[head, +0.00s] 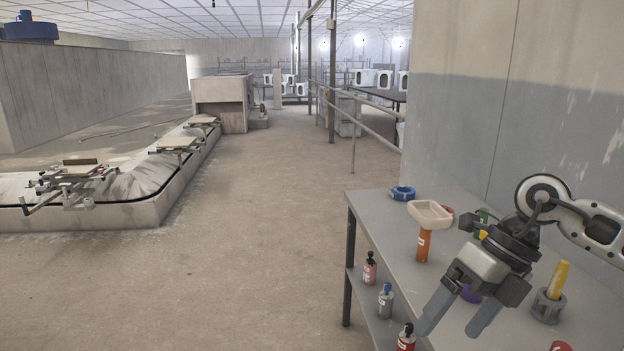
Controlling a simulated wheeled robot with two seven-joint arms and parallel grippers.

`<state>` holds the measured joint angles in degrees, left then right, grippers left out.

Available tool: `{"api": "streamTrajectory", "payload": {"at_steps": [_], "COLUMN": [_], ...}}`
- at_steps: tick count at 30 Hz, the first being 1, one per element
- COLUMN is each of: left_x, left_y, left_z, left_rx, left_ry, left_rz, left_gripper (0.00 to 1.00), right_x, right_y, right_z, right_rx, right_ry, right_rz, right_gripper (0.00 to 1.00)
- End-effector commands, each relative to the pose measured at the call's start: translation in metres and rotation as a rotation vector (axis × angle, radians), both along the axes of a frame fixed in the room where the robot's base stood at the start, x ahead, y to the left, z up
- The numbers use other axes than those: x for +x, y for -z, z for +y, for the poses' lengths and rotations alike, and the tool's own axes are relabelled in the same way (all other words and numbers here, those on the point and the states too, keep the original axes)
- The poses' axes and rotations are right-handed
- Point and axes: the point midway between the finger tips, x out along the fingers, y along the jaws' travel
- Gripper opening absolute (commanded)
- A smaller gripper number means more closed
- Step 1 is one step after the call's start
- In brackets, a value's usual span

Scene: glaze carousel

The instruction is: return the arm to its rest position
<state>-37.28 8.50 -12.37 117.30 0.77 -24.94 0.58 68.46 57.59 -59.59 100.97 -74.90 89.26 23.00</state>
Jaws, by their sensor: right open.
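My right gripper (462,312) comes in from the right over a grey metal table. Its two grey fingers point down and are spread apart, with nothing seen between them. The gripper hides part of the tabletop and some of the things on it. The rest of my right arm (590,222) reaches out of the picture at the right edge. My left gripper is not in the picture.
The table (385,225) carries an orange cylinder with a pale basin (430,213), a blue ring (402,193) and a yellow stick in a grey holder (549,305). Several bottles (386,298) stand on its lower shelf. A wall (495,100) rises behind. The floor (250,250) left is clear.

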Motion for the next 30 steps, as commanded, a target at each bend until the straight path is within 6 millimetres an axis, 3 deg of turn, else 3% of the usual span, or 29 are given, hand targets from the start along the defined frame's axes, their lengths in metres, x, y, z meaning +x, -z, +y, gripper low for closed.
{"api": "streamTrajectory", "payload": {"at_steps": [4, 7, 9, 12, 14, 17, 20, 21, 23, 27, 30], "left_x": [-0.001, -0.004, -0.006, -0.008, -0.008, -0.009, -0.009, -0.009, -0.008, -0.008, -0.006], "left_y": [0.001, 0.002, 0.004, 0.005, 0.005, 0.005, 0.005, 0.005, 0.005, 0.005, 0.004], "left_z": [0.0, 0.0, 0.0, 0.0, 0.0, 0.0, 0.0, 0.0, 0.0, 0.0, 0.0], "left_rx": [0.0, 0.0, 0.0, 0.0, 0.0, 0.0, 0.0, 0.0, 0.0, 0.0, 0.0], "left_ry": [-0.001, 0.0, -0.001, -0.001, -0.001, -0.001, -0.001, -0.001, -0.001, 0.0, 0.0], "left_rz": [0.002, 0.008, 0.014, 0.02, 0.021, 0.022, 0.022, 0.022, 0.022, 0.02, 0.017], "left_gripper": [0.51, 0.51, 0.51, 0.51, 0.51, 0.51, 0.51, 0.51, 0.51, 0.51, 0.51], "right_x": [-0.021, -0.039, -0.044, -0.038, -0.029, -0.01, -0.001, -0.003, -0.014, -0.059, -0.092], "right_y": [0.019, 0.015, 0.004, -0.007, -0.006, 0.014, 0.063, 0.089, 0.13, 0.209, 0.246], "right_z": [0.084, 0.146, 0.176, 0.196, 0.196, 0.18, 0.151, 0.138, 0.119, 0.088, 0.076], "right_rx": [0.339, 0.676, 0.906, 1.2, 1.345, 1.528, 1.611, 1.612, 1.583, 1.431, 1.311], "right_ry": [-0.047, 0.006, 0.103, 0.323, 0.497, 0.851, 1.268, 1.446, 1.702, 2.156, 2.369], "right_rz": [0.077, 0.166, 0.236, 0.35, 0.424, 0.55, 0.681, 0.734, 0.809, 0.944, 1.012], "right_gripper": [1.0, 1.0, 1.0, 1.0, 1.0, 1.0, 1.0, 1.0, 1.0, 1.0, 1.0]}}
